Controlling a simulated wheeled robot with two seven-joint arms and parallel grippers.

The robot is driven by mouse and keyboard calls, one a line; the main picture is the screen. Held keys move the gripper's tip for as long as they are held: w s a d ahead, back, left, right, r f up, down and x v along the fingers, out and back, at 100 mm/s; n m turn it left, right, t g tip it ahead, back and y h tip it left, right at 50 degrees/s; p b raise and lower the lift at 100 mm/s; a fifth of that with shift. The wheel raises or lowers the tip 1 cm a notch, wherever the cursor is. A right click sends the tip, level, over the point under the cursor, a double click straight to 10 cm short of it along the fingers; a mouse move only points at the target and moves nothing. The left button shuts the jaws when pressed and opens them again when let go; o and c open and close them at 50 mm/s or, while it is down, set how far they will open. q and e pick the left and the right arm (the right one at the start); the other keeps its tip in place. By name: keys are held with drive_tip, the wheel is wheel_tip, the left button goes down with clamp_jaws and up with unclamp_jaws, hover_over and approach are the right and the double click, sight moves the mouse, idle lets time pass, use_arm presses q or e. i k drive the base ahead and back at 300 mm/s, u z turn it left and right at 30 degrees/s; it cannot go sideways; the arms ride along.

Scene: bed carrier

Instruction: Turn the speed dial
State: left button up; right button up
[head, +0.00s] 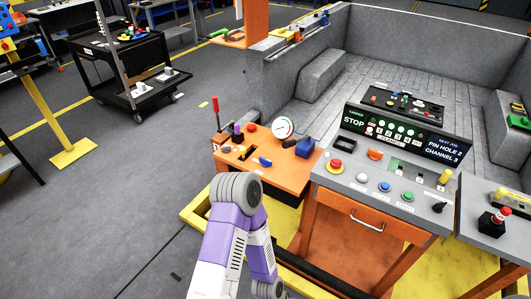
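A grey sloped control console (330,178) stands right of centre on an orange cabinet. At the right end of its panel is a black knob (438,207) with a pointed handle, which looks like a dial; its label is too small to read. One of my arms, purple and white, rises from the bottom left of centre and bends back down. Its gripper is out of the picture, and the other gripper does not show either.
The console carries a red mushroom button (335,166), several coloured push buttons, a yellow lever (445,177) and a display (405,133) reading "STOP". A red-topped joystick (494,222) stands on the right side desk. A yellow base frame (196,216) borders the console; open floor lies left.

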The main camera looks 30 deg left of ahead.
sight(226, 148)
drive_tip(key=u, duration=2.55)
drive_tip(key=i, duration=2.5)
drive_tip(key=z, duration=3.6)
